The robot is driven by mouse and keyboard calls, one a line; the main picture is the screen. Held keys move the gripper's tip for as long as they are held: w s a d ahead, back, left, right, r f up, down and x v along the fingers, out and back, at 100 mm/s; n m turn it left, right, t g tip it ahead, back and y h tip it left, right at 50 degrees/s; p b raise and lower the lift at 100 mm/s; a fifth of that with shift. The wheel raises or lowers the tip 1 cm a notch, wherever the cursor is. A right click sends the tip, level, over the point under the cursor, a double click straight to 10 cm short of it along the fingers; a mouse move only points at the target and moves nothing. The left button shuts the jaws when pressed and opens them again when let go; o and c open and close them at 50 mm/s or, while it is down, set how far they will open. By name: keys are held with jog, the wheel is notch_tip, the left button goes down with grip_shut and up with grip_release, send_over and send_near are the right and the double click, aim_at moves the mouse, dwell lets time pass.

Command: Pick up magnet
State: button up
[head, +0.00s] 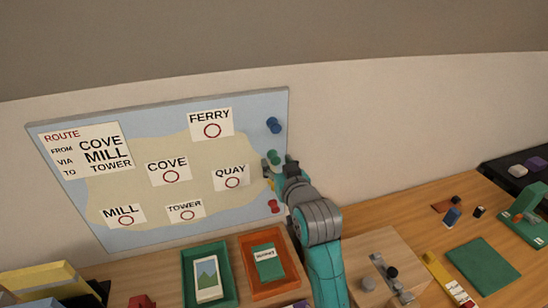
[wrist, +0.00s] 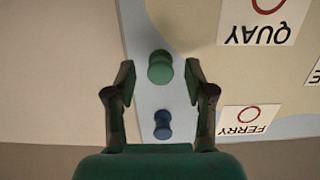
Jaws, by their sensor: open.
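A green magnet (head: 273,157) is on the right edge strip of the map board (head: 70,125), with a blue magnet (head: 273,125) above it and a red magnet (head: 273,206) below it. My gripper (head: 279,172) is at the board's right edge, close to the green magnet and partly overlapping it in the head view. In the wrist view my gripper (wrist: 160,77) is open, with the green magnet (wrist: 160,67) centred between its fingertips. The blue magnet (wrist: 162,125) shows between the fingers, nearer the palm.
The board carries labels such as FERRY (head: 210,119) and QUAY (head: 231,178). Below stand a green tray (head: 188,292), an orange tray (head: 288,270) and a wooden block with pegs (head: 360,262). The wall right of the board is bare.

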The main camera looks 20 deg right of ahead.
jog(key=shift+w+f, duration=0.1)
jog(key=shift+w, duration=0.55)
jog(key=c, duration=0.9)
jog(key=shift+c, duration=0.2)
